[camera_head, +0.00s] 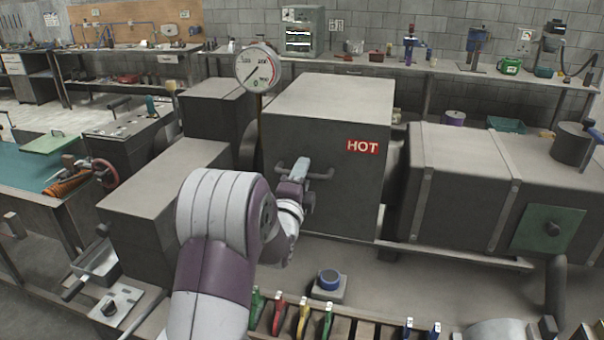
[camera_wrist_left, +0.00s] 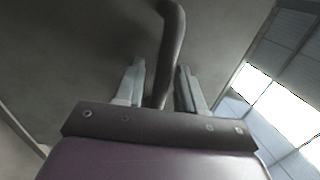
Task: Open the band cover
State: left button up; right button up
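The band cover appears to be the large grey box with a red HOT label (camera_head: 362,146), in the middle of the head view. A dark bar handle (camera_head: 322,175) sticks out on its front face, and it also shows in the left wrist view (camera_wrist_left: 173,45). My left gripper (camera_head: 299,172) is at this handle. In the left wrist view the two fingers stand apart, one on each side of the bar, with a visible gap at the left finger. The gripper hides part of the handle in the head view. My right gripper is not in view.
A pressure gauge (camera_head: 258,68) stands at the box's back left. A grey barrel housing (camera_head: 455,190) lies to the right. Grey blocks (camera_head: 165,185) stand left of my arm.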

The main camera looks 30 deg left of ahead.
aim_at(367, 173)
pick_arm(q)
jog(key=shift+s, duration=0.1)
grip_shut()
jog(key=shift+d, duration=0.3)
jog(key=d+b, duration=0.1)
jog(key=d, duration=0.1)
jog(key=w+d+b, duration=0.1)
jog(key=d, duration=0.2)
jog(key=w+d+b, duration=0.1)
jog(key=d, duration=0.1)
jog(key=shift+d+f, duration=0.15)
jog(key=shift+f, duration=0.05)
jog(key=d, duration=0.3)
jog(key=w+d, duration=0.1)
jog(key=d, duration=0.1)
jog(key=shift+w+d+r+b, duration=0.1)
jog(key=shift+d+r+b, duration=0.05)
jog(key=shift+d+b, duration=0.25)
jog(key=w+d+p, duration=0.3)
jog(key=d, duration=1.2)
jog(key=shift+w, duration=0.3)
jog(key=shift+r, duration=0.1)
grip_release()
jog(key=shift+w, duration=0.1)
